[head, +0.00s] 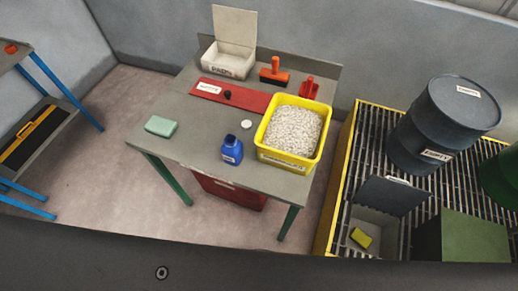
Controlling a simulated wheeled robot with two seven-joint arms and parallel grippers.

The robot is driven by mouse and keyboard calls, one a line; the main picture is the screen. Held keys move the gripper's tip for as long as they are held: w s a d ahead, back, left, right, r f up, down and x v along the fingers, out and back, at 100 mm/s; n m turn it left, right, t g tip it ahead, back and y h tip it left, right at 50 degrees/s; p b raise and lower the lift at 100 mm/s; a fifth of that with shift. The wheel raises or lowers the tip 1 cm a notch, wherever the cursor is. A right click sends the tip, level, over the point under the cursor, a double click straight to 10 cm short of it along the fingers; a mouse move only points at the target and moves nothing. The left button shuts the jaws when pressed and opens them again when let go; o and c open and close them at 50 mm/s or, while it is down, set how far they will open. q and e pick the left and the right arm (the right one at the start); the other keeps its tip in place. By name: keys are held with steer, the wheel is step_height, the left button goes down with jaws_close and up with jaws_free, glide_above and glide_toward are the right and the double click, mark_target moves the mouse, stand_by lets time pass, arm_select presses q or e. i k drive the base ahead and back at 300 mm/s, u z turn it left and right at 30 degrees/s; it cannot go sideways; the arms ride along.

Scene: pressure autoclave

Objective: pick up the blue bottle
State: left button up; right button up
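The blue bottle (232,150) stands upright near the front edge of the grey table (185,125), just left of a yellow bin. Its neck looks dark and open on top. A small white round lid (246,124) lies on the table just behind it. Neither of my grippers shows in the head view.
A yellow bin (286,161) of white granules stands right of the bottle. A green sponge (161,126) lies to the left. A red mat (231,96), an open box (230,60) and orange-red tools (274,72) are behind. A dark drum (441,120) stands on grating at right.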

mark_target(231, 150)
steer(key=z, duration=2.5)
steer(key=k, duration=1.85)
steer(key=u, duration=2.65)
